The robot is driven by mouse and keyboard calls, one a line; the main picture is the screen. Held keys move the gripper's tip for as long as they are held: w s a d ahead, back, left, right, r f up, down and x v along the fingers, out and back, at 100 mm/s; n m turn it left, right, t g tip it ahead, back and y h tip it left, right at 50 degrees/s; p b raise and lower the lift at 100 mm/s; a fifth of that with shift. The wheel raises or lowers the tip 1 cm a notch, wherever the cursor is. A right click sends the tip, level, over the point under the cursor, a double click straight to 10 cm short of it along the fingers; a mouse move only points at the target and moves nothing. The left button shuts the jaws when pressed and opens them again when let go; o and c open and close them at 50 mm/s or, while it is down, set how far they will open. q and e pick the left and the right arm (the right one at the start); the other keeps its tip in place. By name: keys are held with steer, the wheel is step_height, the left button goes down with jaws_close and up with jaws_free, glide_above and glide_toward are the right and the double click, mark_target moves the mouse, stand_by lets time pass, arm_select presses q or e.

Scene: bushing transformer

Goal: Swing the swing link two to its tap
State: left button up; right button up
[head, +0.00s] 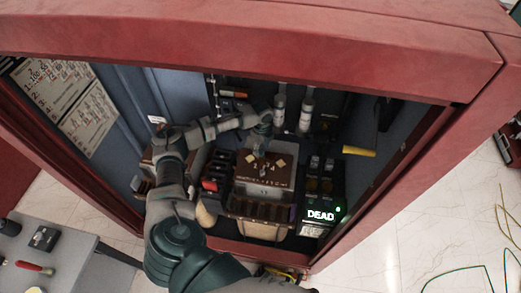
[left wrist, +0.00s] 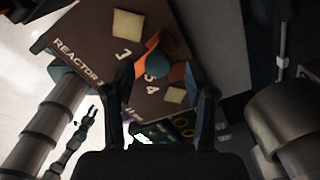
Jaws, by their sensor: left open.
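In the left wrist view, an orange link with a round teal knob (left wrist: 153,63) lies on a brown terminal board (left wrist: 90,42). The board carries numerals, the word "REACTOR" and cream square pads (left wrist: 128,24). I cannot tell for sure that this is link two. My left gripper (left wrist: 158,72) is open, with a finger on each side of the knob; whether they touch it is unclear. In the head view, the left gripper (head: 262,140) points down over the board (head: 264,172), hiding part of its top. My right gripper is not in view.
A red cabinet frame (head: 250,40) surrounds the opening. A "DEAD" display (head: 320,216) stands right of the board, and a block with red parts (head: 214,172) stands left. White cylinders (head: 306,115) rise behind. A grey table (head: 60,262) stands outside, lower left.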

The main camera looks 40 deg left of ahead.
arm_select(q)
steer(key=shift+d+f, duration=0.4)
steer(key=shift+f, duration=0.35)
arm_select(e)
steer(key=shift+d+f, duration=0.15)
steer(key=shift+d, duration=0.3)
